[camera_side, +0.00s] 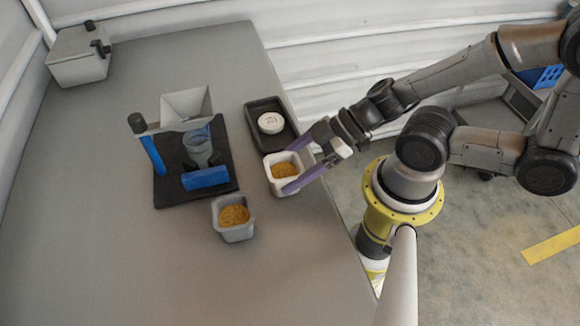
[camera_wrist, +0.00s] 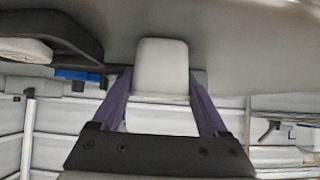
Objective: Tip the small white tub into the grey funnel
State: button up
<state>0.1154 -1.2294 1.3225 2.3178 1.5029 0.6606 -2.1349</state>
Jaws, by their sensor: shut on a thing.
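The small white tub (camera_side: 271,186) holds orange-brown grains and stands upright near the table's right edge in the side view. My gripper (camera_side: 291,166) is shut on it, with one purple finger along each side. In the wrist view the tub (camera_wrist: 162,68) shows as a pale block between the purple fingers; its contents are hidden there. I cannot tell whether it touches the table. The grey funnel (camera_side: 187,104) has a wide square mouth and sits on a stand to the left of the tub, apart from my gripper.
A grey tub (camera_side: 235,233) with similar grains stands in front of the funnel stand. A black tray (camera_side: 256,108) with a round white lid (camera_side: 270,123) lies behind the white tub. A blue cylinder (camera_side: 205,179) lies on the stand's dark base. A grey box (camera_side: 78,59) stands far left.

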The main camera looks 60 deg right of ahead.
jog(key=shift+r, duration=0.1)
jog(key=shift+r, duration=2.9)
